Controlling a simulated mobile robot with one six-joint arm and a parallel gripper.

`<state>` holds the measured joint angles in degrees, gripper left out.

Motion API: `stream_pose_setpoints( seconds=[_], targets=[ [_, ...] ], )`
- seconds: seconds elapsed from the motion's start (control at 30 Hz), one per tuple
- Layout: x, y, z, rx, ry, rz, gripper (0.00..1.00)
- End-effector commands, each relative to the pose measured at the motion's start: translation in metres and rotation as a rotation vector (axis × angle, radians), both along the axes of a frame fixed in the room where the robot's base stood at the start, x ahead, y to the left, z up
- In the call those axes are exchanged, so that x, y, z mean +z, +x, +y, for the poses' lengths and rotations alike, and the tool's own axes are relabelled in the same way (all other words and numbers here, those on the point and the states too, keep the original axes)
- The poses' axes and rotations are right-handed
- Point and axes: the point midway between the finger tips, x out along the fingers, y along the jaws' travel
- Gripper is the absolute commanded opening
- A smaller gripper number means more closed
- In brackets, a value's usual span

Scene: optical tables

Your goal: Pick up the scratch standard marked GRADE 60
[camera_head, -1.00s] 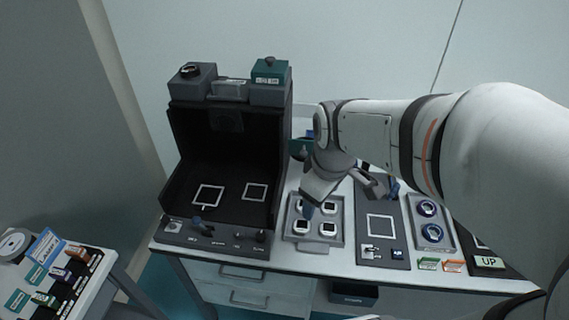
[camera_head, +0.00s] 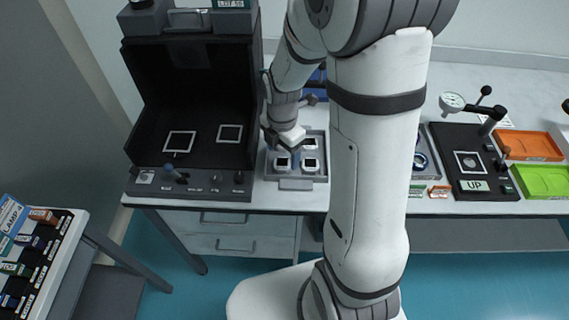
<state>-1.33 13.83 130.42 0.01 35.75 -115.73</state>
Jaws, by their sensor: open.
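A front left piece (camera_head: 282,163) and a front right piece (camera_head: 310,165) show, and another (camera_head: 309,144) lies behind. No GRADE 60 mark can be read on any of them, so I cannot tell which, if any, is the scratch standard. My gripper (camera_head: 290,153) is over the left part of this tray, pointing down, open. It partly hides the back left of the tray. Whether its fingers touch a piece cannot be told.
A dark open-fronted booth (camera_head: 190,95) stands left of the tray. My arm hides the bench right of the tray. Further right are a dial gauge stand (camera_head: 470,165), an orange tray (camera_head: 530,146) and a green tray (camera_head: 541,181). A side table (camera_head: 68,240) stands at lower left.

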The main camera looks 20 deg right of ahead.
Motion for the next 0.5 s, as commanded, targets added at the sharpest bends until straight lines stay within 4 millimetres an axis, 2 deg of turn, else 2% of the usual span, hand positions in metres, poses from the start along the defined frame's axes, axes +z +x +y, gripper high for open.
stream_pose_setpoints(
  seconds=[0.3,0.5],
  targets=[
    [-0.044,0.003,0.004,-0.001,0.0,0.004,0.71],
    [-0.055,0.0,0.005,0.0,0.0,0.007,0.71]
  ],
)
